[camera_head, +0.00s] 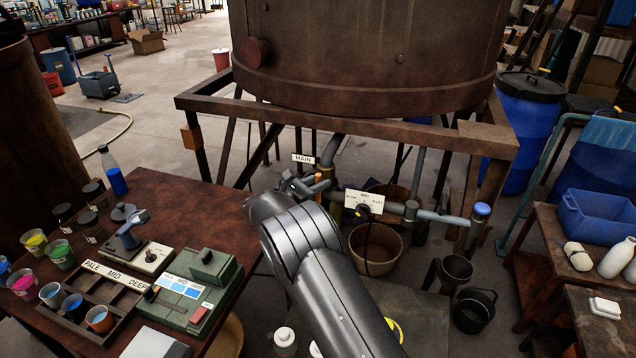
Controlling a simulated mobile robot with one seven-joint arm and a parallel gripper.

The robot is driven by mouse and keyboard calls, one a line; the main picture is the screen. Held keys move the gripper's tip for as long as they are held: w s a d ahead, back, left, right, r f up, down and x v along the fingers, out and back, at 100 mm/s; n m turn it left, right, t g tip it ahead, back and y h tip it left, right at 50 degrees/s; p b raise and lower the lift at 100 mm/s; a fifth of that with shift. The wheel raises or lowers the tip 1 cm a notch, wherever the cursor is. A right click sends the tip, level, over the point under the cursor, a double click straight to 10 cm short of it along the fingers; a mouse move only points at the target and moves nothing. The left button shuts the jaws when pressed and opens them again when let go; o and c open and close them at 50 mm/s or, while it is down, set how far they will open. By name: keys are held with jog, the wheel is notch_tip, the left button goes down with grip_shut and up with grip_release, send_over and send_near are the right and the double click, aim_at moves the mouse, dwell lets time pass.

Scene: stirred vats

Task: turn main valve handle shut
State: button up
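A white sign reading MAIN (304,159) hangs below the rim of the big rusty vat (380,50), beside a grey downpipe (331,150). My arm reaches forward from the bottom of the camera_head view, and my gripper (300,185) is at the pipework just under the sign. A small orange-brown upright piece (320,180) shows right beside the gripper; I cannot tell whether it is part of the main valve. The valve handle is not clearly visible, as my gripper and wrist cover that spot. Whether the fingers are open or touch the handle is too small to tell.
A second valve sign (363,201) stands to the right on a horizontal pipe (430,215). A bucket (375,250) is below it. The vat's rusty frame (350,128) crosses above. A brown table (180,215) with cups and a control box (190,290) is left of my arm.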

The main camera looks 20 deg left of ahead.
grip_shut()
jog(key=m, duration=0.1)
jog(key=m+g+y, duration=0.1)
jog(key=shift+d+m+y, duration=0.3)
jog(key=shift+d+m, duration=0.1)
jog(key=shift+d+f+m+g+y, duration=0.3)
jog(key=shift+f+m+g+y, duration=0.15)
jog(key=shift+m+y, duration=0.95)
jog(key=shift+d+f+m+g+y, duration=0.3)
jog(key=shift+f+m+g+y, duration=0.2)
jog(key=shift+m+y, duration=0.9)
jog(key=shift+d+f+m+g+y, duration=0.3)
jog(key=shift+f+m+g+y, duration=0.15)
jog(key=shift+m+y, duration=0.95)
jog(key=shift+o, duration=1.4)
grip_release()
